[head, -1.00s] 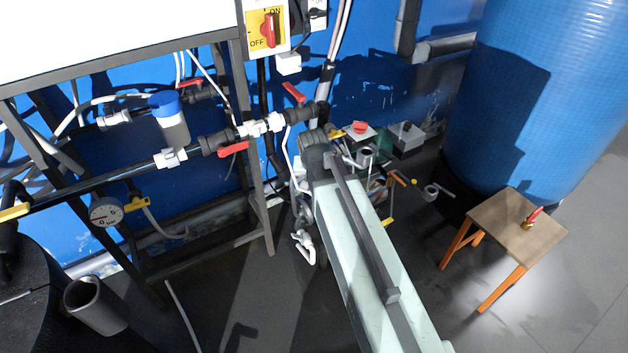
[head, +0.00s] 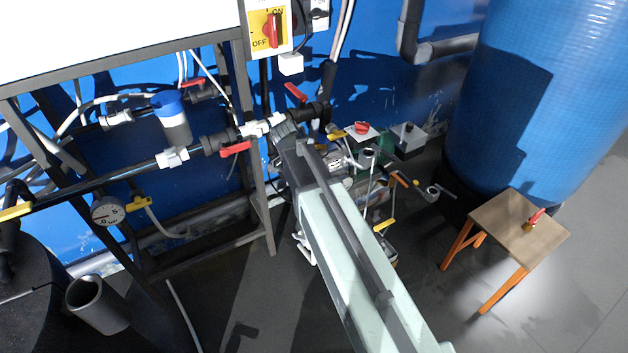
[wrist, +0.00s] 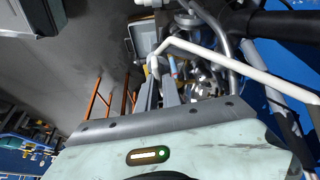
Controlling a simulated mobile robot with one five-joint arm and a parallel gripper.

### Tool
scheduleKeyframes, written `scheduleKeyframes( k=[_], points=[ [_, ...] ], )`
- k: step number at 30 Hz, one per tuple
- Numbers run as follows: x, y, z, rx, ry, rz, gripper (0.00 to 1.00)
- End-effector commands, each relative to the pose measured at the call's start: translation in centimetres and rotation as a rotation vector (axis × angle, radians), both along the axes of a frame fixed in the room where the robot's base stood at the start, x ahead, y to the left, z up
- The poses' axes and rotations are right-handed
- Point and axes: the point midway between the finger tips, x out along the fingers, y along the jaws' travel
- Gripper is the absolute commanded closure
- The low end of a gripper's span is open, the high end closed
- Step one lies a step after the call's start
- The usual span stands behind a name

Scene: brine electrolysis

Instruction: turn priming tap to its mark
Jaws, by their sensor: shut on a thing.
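My gripper (wrist: 163,76) shows in the wrist view, its two dark fingers close together among pipework. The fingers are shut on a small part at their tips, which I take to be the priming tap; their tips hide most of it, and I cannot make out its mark. A bent white pipe (wrist: 225,62) passes right beside the fingertips. In the head view my arm covers the gripper and whatever it holds.
Red-handled valves (head: 235,148) sit on the dark pipe at the left, near a pressure gauge (head: 107,212). Several small fittings with yellow and orange handles crowd the pump area (head: 375,185). A stool (head: 490,225) and a blue tank (head: 560,90) stand at the right.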

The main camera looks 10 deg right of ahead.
Motion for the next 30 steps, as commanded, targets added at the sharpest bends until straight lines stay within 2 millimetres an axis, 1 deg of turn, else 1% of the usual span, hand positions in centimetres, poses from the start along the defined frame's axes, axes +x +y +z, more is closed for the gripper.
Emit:
scheduleKeyframes(
  k=[3, 10, 26, 27, 28, 29, 30],
  points=[
    [0.02, -0.03, -0.03, -0.001, 0.004, -0.059, 1.00],
    [-0.02, -0.04, -0.03, 0.001, 0.003, -0.127, 1.00],
    [-0.13, -0.07, -0.05, 0.001, 0.005, -0.147, 1.00],
    [-0.12, -0.08, -0.06, 0.001, 0.005, -0.147, 0.80],
    [-0.11, -0.08, -0.06, 0.000, 0.004, -0.147, 0.72],
    [-0.10, -0.07, -0.05, 0.001, 0.004, -0.146, 0.69],
    [-0.08, -0.07, -0.04, 0.000, 0.004, -0.145, 0.69]
  ],
)
